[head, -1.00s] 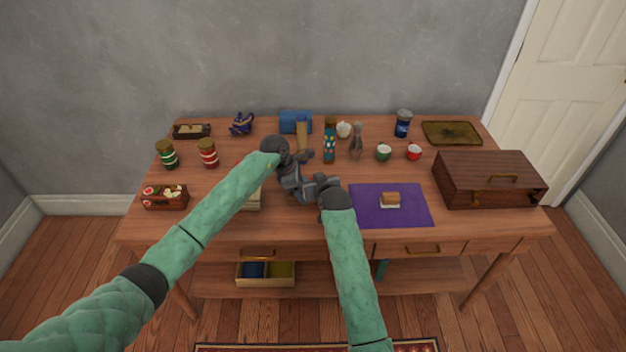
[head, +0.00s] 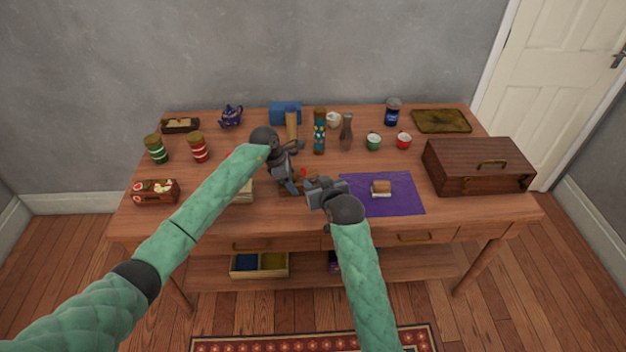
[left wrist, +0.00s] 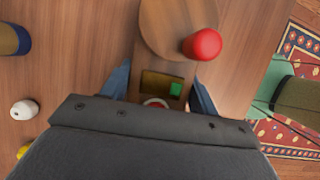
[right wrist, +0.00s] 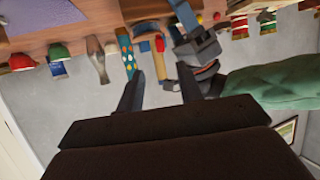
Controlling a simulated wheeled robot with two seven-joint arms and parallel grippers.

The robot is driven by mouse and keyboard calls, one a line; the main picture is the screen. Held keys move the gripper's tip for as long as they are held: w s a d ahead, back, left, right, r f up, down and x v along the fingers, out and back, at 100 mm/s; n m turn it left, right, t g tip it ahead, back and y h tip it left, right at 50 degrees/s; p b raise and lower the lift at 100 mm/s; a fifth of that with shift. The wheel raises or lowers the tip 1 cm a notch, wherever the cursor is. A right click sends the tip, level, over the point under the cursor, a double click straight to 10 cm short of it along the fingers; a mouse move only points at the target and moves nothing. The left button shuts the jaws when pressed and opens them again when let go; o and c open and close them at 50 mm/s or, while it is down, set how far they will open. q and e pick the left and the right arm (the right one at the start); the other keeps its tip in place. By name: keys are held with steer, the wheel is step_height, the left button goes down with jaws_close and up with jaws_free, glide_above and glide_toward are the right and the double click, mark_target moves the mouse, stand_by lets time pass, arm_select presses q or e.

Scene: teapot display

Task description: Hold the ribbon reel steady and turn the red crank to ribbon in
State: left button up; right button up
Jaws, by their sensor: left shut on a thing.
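The ribbon reel (head: 298,187) stands on the table in front of my arms, partly hidden by my left gripper in the head view. The left wrist view shows its round wooden disc (left wrist: 165,22), its red crank knob (left wrist: 202,45) and a small window with green in it. My left gripper (head: 291,186) is shut on the reel's wooden body, a finger on each side. The red knob also shows in the head view (head: 304,172). My right gripper (head: 316,194) is just right of the reel, its fingers apart and empty, clear of the knob in its wrist view (right wrist: 160,43).
A purple mat (head: 400,205) with a small cake-like block (head: 381,187) lies right of my right gripper. A wooden case (head: 475,168) is at the right. A patterned cylinder (head: 319,132) and a brown bottle (head: 346,132) stand behind. Jars and a small box are at the left.

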steer(key=shift+s, duration=0.1)
steer(key=w+d+r+n, duration=0.4)
steer(key=w+d+r, duration=0.2)
steer(key=w+d, duration=0.1)
steer(key=n+g+y, duration=0.3)
steer(key=g+y, duration=0.2)
steer(key=y, duration=0.2)
glide_toward(304, 168)
steer(key=x, duration=1)
steer(key=shift+f, duration=0.45)
stand_by(0.3)
jaws_close()
